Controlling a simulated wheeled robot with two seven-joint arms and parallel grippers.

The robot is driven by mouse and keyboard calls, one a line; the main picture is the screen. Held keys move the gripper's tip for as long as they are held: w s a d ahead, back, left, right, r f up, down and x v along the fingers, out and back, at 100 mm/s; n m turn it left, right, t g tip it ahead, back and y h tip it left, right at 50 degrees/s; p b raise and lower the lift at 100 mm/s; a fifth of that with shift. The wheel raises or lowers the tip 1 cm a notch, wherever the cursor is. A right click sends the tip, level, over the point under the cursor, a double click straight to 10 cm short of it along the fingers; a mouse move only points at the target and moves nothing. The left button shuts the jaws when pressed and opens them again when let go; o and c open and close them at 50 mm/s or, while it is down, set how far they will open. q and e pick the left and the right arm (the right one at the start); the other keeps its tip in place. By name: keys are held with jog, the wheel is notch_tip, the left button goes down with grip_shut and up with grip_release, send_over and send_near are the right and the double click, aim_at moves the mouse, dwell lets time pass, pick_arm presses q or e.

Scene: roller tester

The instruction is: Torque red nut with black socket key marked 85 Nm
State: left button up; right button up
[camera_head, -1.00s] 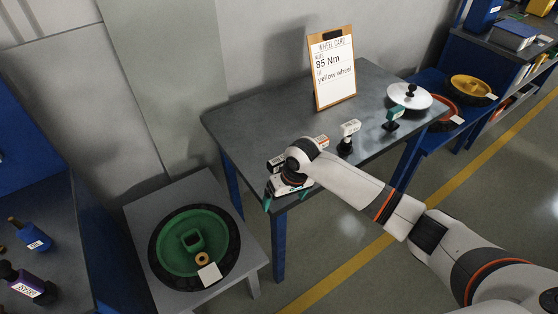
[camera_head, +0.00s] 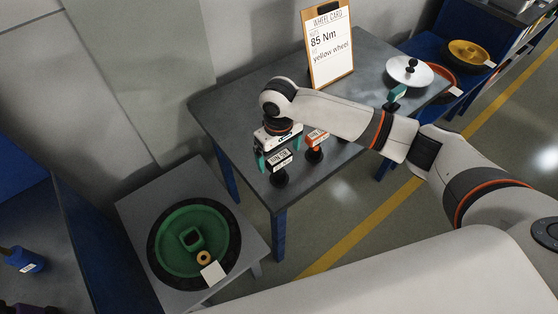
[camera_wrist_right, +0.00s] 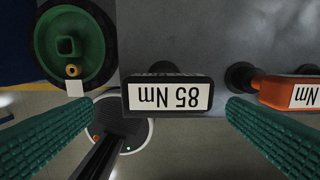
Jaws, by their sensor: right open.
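The black socket key (camera_head: 278,159) stands at the near left corner of the grey table, on a dark round foot. Its white label reads 85 Nm, upside down, in the right wrist view (camera_wrist_right: 168,96). My right gripper (camera_head: 280,148) is over it from above, open, with one teal finger on each side of the key. In the right wrist view gaps show between the key and both fingers. I cannot make out a red nut. A brass-coloured ring (camera_head: 204,257) sits on the green wheel (camera_head: 176,257) on the low stand. My left gripper is not in view.
An orange key (camera_head: 316,139) stands close to the right of the black key. A teal key (camera_head: 397,94) and a white disc (camera_head: 408,70) are farther right. The wheel card (camera_head: 329,50) reads 85 Nm, yellow wheel. A yellow wheel (camera_head: 467,53) lies at the back right.

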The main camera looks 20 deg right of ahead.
aim_at(280, 157)
jog(key=shift+f, duration=0.4)
jog(key=shift+w+f, duration=0.2)
jog(key=shift+f, duration=0.1)
jog(key=f, duration=0.1)
jog(key=f+p, duration=0.1)
jog(key=f, duration=0.2)
jog(key=shift+w+d+f, duration=0.2)
jog(key=shift+w+d, duration=0.05)
jog(key=shift+f, duration=0.3)
jog(key=shift+c, duration=0.6)
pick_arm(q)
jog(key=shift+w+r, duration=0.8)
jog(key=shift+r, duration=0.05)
pick_arm(e)
jog(key=shift+w, duration=0.1)
jog(key=c, duration=1.1)
